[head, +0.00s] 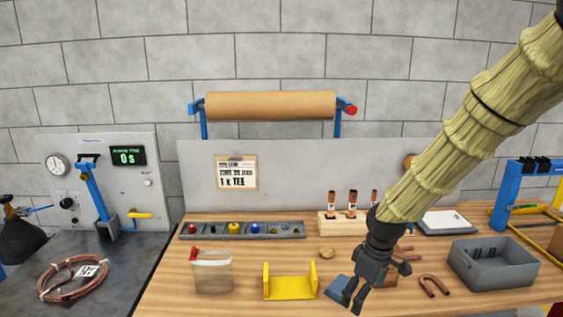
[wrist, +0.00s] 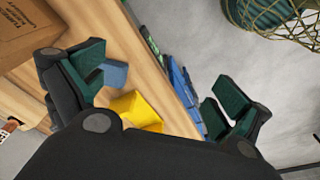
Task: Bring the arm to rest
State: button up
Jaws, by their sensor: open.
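My gripper (head: 357,292) hangs from my arm at the right of the head view, above the front edge of the wooden bench. In the wrist view its two dark green finger pads (wrist: 160,98) stand wide apart, with nothing held between them. The gap looks past the bench edge toward the grey floor. A yellow bracket (head: 290,288) stands on the bench left of my gripper, apart from it. A blue block or pad (head: 338,287) lies close beside the fingers in the head view; I cannot tell whether they touch.
A grey bin (head: 494,262) and copper U-bend (head: 434,285) are to the right. A bag (head: 212,273) stands left. A parts tray (head: 242,230) and tube holder (head: 334,226) are behind. A copper coil (head: 72,279) lies far left. A wire basket (wrist: 275,25) is on the floor.

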jog(key=s+a+f+m, duration=0.15)
jog(key=s+f, duration=0.25)
jog(key=f, duration=0.4)
jog(key=s+f+m, duration=0.2)
jog(key=s+f, duration=0.2)
jog(key=f, duration=0.5)
jog(key=s+d+f+m, duration=0.1)
jog(key=s+f+m, duration=0.2)
jog(key=s+f, duration=0.7)
jog(key=s+d+f+m+g+b, duration=0.1)
jog(key=s+d+f+m, duration=0.1)
jog(key=s+f, duration=0.8)
jog(key=s+m, duration=0.1)
jog(key=s, duration=0.6)
jog(key=shift+s+d+h+b, duration=0.2)
jog(key=shift+h+b, duration=0.1)
jog(key=shift+h, duration=0.1)
jog(key=shift+w, duration=0.1)
